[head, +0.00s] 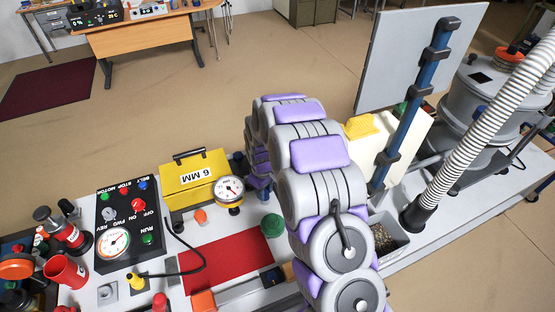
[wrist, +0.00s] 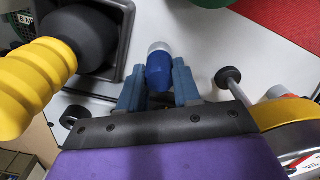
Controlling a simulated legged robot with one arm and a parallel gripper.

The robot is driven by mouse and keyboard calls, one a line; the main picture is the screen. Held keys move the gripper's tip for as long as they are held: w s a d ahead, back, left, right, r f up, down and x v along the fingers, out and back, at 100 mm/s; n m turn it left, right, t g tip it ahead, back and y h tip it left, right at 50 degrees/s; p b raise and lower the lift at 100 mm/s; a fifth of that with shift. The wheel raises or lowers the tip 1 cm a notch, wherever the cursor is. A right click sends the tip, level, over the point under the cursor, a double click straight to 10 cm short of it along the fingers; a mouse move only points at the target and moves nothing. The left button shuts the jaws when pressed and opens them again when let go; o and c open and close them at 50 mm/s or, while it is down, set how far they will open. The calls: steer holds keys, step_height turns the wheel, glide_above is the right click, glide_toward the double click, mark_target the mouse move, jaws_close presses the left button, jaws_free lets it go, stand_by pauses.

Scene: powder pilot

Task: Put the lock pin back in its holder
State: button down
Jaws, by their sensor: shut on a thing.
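My gripper (wrist: 158,72) shows in the wrist view with two blue-grey fingers. It is shut on a short blue cylinder with a pale silver end (wrist: 159,66), which I take to be the lock pin. The pin sticks out between the fingertips, over the pale bench top. I cannot make out the pin's holder for certain in either view. In the head view my arm crosses the middle of the bench and hides much of what lies behind it; the pin cannot be made out there.
A yellow box marked 6 MM (head: 192,184) with a round gauge (head: 229,189) stands close by. In the wrist view, a dark tray (wrist: 121,55) and a yellow ribbed piece (wrist: 35,80) are left of my gripper; a black-knobbed rod (wrist: 229,78) is right. A red mat (head: 225,253) lies in front.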

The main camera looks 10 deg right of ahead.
steer(key=shift+f, duration=0.1)
steer(key=c, duration=0.7)
jaws_free()
steer(key=shift+c, duration=0.5)
steer(key=shift+c, duration=1)
steer(key=shift+r+p, duration=0.9)
steer(key=shift+r, duration=2.6)
